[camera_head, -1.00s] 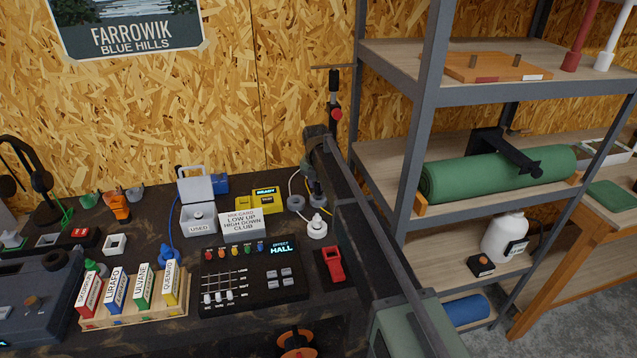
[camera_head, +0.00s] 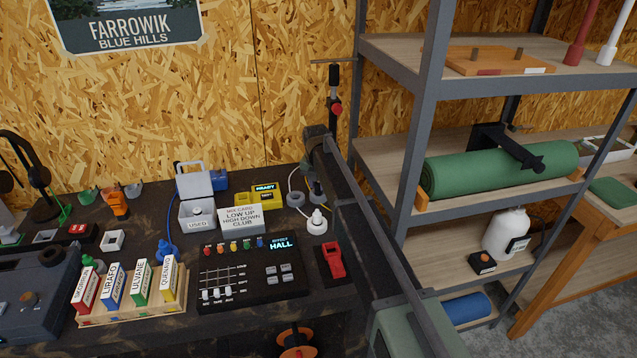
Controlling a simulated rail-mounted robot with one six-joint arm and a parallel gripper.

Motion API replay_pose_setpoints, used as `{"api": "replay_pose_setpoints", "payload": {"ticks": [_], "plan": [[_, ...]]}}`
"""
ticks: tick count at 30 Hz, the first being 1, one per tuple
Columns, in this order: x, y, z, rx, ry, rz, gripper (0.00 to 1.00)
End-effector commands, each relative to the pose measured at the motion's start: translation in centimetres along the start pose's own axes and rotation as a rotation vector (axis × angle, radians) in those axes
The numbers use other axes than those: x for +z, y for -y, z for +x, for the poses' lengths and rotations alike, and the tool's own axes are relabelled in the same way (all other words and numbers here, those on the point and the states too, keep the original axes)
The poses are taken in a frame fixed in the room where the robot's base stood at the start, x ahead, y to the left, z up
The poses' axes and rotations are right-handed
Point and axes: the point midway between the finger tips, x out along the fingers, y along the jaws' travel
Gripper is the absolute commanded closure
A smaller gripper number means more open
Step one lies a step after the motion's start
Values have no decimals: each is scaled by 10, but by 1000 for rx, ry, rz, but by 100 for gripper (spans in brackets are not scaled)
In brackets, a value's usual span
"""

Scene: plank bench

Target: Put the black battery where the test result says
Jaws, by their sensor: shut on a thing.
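My gripper (camera_head: 316,188) hangs from the end of my arm at the back of the dark bench, right of the yellow tester (camera_head: 268,200). It is small and partly hidden by my arm. It is shut on a dark thing that looks like the black battery; its outline is hard to make out. The tester's small screen seems to read READY. A grey box (camera_head: 197,217) marked USED stands left of the tester with its lid up. A blue container (camera_head: 219,181) is partly hidden behind it.
A mixer (camera_head: 250,272) with a HALL screen, a card stand (camera_head: 240,219), a red switch (camera_head: 333,261) and a white bottle-like thing (camera_head: 317,222) crowd the bench. A rack (camera_head: 87,315) of labelled blocks stands at front left. Metal shelves (camera_head: 400,170) rise at right.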

Motion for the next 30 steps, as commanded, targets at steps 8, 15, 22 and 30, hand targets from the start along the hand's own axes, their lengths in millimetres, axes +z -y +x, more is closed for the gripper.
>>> {"api": "replay_pose_setpoints", "payload": {"ticks": [8, 15, 22, 30], "plan": [[-1, 0, 8, 0, 0, 0, 100], [-2, 0, 14, 0, 0, 0, 100], [-2, 0, 14, 0, 0, 0, 51], [-2, 0, 14, 0, 0, 0, 44]]}}
